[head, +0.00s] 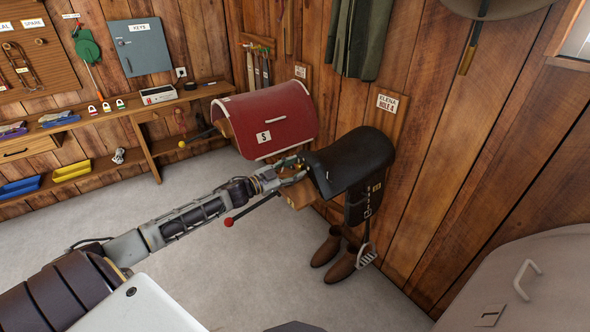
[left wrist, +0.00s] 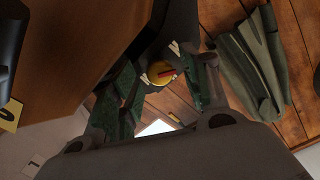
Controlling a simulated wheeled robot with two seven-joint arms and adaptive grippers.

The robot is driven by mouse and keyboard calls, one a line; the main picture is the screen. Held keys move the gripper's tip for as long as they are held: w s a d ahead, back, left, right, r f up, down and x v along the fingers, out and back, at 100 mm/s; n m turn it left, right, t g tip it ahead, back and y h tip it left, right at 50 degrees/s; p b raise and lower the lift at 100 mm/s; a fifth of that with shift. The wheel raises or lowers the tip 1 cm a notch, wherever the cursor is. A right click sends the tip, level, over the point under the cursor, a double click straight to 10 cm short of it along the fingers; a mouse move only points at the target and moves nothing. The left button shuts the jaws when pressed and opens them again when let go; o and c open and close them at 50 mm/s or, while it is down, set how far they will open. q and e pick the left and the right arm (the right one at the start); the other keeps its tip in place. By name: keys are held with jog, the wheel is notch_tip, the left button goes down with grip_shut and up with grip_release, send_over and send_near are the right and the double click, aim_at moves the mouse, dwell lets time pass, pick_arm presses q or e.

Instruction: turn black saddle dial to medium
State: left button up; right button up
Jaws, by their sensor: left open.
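The black saddle (head: 350,158) sits on a wooden wall rack below the "ELENA HOLE 4" sign (head: 388,103). My left gripper (head: 296,170) reaches its near left end, and no dial can be made out there in the head view. The fingers are apart, one on each side of the dial. I cannot tell whether they touch it. The dial's setting marks are not readable. My right gripper is out of view.
A red saddle (head: 270,118) stands on the rack to the left. A rod with a red ball (head: 228,222) juts out below my left forearm. Brown boots (head: 327,251) stand under the black saddle. A grey cabinet (head: 530,285) fills the lower right. The middle floor is clear.

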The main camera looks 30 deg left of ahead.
pick_arm(q)
jog(key=shift+w+d, duration=0.15)
jog(key=shift+w, duration=0.2)
jog(key=c, duration=1)
jog(key=shift+c, duration=0.2)
